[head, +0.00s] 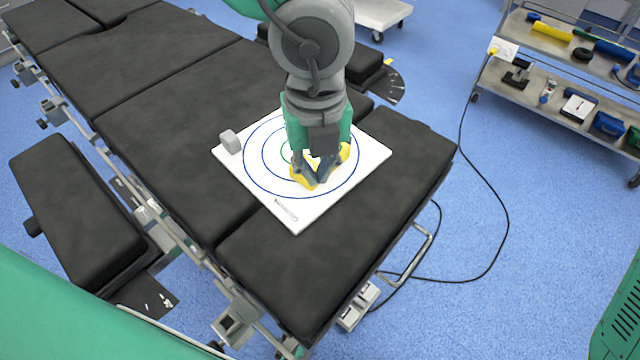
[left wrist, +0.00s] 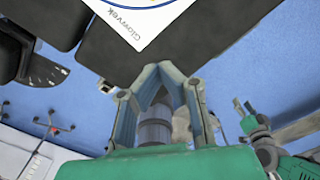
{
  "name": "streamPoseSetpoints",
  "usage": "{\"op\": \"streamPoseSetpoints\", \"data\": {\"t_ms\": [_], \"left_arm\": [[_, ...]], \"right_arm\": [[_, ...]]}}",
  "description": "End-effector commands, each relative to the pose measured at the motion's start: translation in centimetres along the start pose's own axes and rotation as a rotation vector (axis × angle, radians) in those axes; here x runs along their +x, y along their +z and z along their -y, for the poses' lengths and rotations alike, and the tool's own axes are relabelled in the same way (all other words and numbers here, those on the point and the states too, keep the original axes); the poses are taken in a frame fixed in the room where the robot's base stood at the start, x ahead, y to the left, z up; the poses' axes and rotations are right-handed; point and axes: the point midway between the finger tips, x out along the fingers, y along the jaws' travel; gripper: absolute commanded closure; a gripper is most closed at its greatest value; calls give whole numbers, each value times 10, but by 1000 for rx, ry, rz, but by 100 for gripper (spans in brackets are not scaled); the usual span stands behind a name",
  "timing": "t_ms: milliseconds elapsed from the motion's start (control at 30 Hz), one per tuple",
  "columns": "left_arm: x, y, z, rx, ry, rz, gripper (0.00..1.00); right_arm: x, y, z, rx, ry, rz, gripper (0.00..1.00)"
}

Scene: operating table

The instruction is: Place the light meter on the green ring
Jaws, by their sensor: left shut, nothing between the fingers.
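A white board (head: 362,160) with blue circles lies on the dark table; its corner also shows in the left wrist view (left wrist: 133,25). A small grey block (head: 231,141) stands at the board's left corner. I cannot tell which of these is the light meter.
The padded operating table (head: 170,150) fills the left and middle. A shelf cart (head: 550,95) with tools stands at the right. A black cable (head: 505,200) runs across the blue floor. The table's near end is clear.

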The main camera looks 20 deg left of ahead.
Motion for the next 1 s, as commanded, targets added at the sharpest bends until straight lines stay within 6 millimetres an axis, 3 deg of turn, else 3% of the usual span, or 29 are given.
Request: {"op": "streamPoseSetpoints", "data": {"t_ms": [267, 667, 800, 1000], "left_arm": [[26, -2, 0, -2, 4, 0, 100], [110, 0, -1, 0, 3, -1, 100], [105, 23, 0, -7, -4, -1, 100], [105, 38, 1, -4, -1, -1, 100]], "right_arm": [[12, 1, 0, 0, 0, 0, 60], [41, 2, 0, 0, 0, 0, 60], [37, 2, 0, 0, 0, 0, 60], [37, 2, 0, 0, 0, 0, 60]]}}
